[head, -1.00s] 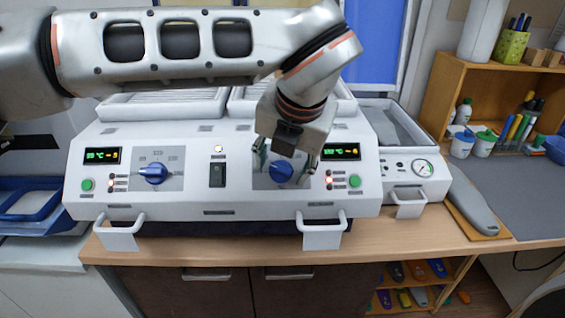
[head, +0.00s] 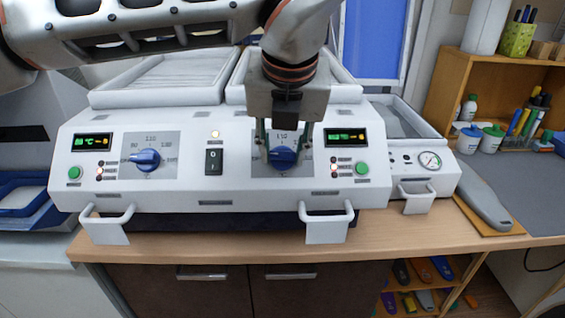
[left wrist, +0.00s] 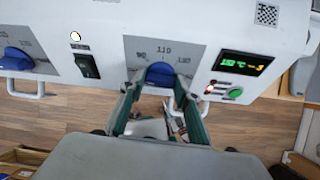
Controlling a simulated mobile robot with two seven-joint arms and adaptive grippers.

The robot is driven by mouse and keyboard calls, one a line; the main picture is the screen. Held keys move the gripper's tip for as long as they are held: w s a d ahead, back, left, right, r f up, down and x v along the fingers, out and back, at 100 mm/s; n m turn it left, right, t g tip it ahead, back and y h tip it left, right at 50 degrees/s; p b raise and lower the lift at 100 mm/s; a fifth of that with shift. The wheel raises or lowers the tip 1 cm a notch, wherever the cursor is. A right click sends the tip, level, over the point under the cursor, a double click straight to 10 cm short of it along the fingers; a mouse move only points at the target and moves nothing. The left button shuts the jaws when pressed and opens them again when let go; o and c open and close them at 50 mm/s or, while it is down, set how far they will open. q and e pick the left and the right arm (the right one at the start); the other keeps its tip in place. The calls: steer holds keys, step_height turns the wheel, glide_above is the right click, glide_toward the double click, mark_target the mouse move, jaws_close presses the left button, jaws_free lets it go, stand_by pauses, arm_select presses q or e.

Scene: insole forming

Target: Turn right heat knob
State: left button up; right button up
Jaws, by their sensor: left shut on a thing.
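The right heat knob (head: 283,157) is a blue dial on a grey scale plate on the machine's sloped white front. It also shows in the left wrist view (left wrist: 160,74), below the middle scale mark. My left gripper (head: 283,148) comes down from above, with one finger on each side of the knob. In the left wrist view the gripper (left wrist: 160,92) is shut on the knob. The right display (head: 346,137) is lit, but its digits are too small to read surely. My right gripper is not in view.
The left heat knob (head: 146,160) and a black rocker switch (head: 214,161) sit left of the gripper. A green button (head: 362,168) is close on the right. White handles (head: 327,222) stick out below. A gauge unit (head: 418,175) stands at the right.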

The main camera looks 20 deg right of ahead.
arm_select(q)
steer(key=shift+w+f+n, duration=0.1)
steer(key=shift+f+n, duration=0.1)
steer(key=shift+n, duration=0.1)
steer(key=shift+r+n+b, duration=0.2)
steer(key=shift+n+b, duration=0.1)
steer(key=shift+b, duration=0.1)
steer(key=o, duration=1.1)
steer(key=shift+o, duration=0.2)
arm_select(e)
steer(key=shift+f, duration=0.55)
arm_select(q)
steer(key=v, duration=1.2)
steer(key=shift+a, duration=0.25)
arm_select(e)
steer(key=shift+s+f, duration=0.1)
